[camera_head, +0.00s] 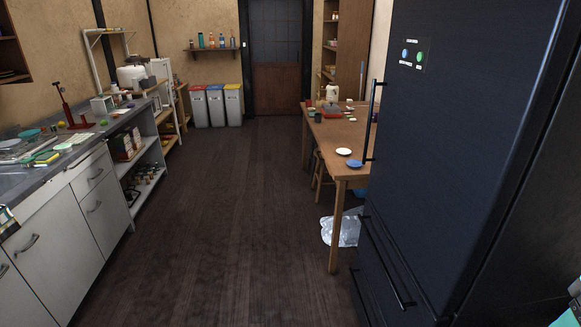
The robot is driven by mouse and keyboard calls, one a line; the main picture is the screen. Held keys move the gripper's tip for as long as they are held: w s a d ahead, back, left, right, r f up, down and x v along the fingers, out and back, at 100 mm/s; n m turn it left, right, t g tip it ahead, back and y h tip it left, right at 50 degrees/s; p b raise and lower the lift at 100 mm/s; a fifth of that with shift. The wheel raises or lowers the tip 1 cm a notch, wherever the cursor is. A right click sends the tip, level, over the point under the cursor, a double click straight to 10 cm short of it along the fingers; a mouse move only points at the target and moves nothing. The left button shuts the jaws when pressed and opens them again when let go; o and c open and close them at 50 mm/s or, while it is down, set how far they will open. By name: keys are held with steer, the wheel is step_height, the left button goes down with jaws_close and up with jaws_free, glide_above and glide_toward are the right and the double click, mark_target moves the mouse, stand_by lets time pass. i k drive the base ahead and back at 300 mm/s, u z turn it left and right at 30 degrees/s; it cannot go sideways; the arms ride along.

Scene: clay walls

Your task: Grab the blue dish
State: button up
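A small blue dish (354,164) lies near the front end of the wooden table (345,173), right of the middle of the view. A white dish (343,151) lies just behind it, to its left. The blue dish looks clear of other things on top. The dark fridge stands close to its right in the picture. My gripper is not in view.
The dark fridge (465,120) fills the right foreground and hides part of the table. A clear plastic bag (342,230) lies on the floor by the table leg. A cluttered counter (60,165) runs along the left. The wooden floor (215,220) between is clear.

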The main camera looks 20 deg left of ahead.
mark_target(352, 162)
steer(key=u, duration=1.6)
steer(key=i, duration=3.75)
steer(key=z, duration=3.8)
